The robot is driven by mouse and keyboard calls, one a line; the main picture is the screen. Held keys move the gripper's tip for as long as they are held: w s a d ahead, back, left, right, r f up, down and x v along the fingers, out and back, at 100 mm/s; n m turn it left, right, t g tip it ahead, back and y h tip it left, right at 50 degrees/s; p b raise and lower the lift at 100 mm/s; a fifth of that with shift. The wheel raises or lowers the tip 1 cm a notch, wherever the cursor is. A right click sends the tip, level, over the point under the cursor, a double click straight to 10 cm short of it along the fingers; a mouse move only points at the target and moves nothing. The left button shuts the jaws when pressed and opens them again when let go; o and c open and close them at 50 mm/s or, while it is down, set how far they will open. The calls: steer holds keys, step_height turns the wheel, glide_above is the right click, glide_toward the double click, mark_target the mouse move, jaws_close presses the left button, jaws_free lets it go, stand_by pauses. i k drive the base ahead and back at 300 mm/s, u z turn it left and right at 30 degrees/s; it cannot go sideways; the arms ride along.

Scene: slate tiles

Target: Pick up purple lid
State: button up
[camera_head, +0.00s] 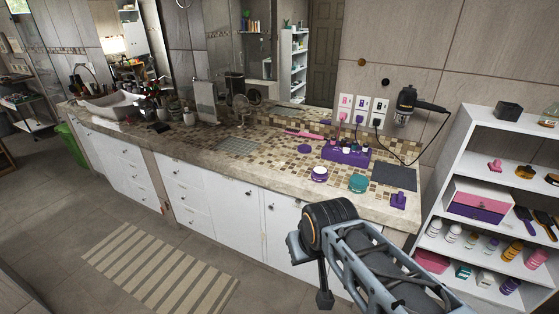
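A flat round purple disc, which looks like the purple lid (305,149), lies on the tiled countertop (262,158), left of the purple organizer. A purple jar (319,175) with a pale top stands in front of it, near the counter's front edge. My arm rises from the bottom right and bends in front of the counter. The dark end below the bend seems to be my gripper (324,299). It hangs low in front of the white cabinets, well apart from the lid. Its fingers are too small and dark to tell open from shut.
A purple organizer (346,153) with small bottles, a teal jar (357,184), a purple bottle (398,201), a pink flat tool (304,134) and a dark mat (394,174) share the counter's right end. A white shelf (452,178) stands at right. A striped rug (160,268) lies on the floor.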

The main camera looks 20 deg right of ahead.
mark_target(303, 148)
steer(key=u, duration=0.6)
steer(key=i, duration=1.55)
steer(key=z, duration=1.15)
steer(key=i, duration=0.75)
steer(key=z, duration=0.85)
